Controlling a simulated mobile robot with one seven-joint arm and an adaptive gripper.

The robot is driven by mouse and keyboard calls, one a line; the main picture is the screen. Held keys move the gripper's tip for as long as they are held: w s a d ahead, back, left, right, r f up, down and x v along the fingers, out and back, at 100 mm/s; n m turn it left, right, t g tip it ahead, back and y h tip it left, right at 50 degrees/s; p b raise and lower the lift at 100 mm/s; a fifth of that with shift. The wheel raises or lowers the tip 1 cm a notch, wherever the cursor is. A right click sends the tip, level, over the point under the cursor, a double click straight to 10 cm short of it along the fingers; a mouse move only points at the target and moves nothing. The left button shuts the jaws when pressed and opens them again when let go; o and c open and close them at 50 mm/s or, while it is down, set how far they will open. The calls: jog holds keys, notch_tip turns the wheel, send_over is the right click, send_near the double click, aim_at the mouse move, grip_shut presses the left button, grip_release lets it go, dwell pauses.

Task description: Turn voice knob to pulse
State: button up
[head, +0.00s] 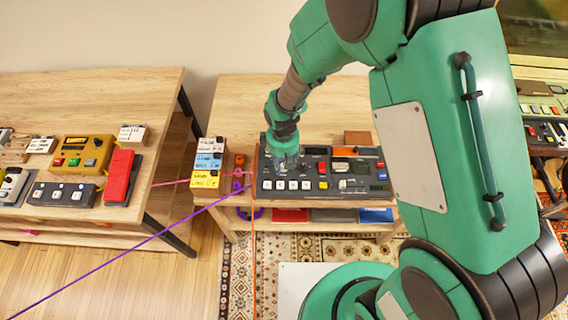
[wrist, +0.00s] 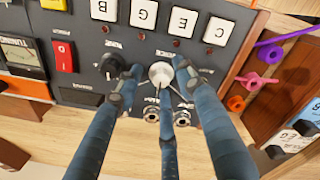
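A dark grey amp panel (head: 330,172) sits on the middle wooden table, with lettered white buttons, dials and switches. In the wrist view a round white knob (wrist: 161,73) stands on that panel (wrist: 85,52), between a black knob (wrist: 111,65) and the panel's right end. In the head view my gripper (head: 286,160) is over the panel's back left, hiding the knob.
Pink and purple cables (head: 238,178) plug in left of the panel, beside stacked labelled boxes (head: 208,165). Another table (head: 95,95) with pedals stands at left.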

grip_shut()
jog(key=shift+s+f, duration=0.1)
jog(key=shift+s, duration=0.05)
dwell(0.9)
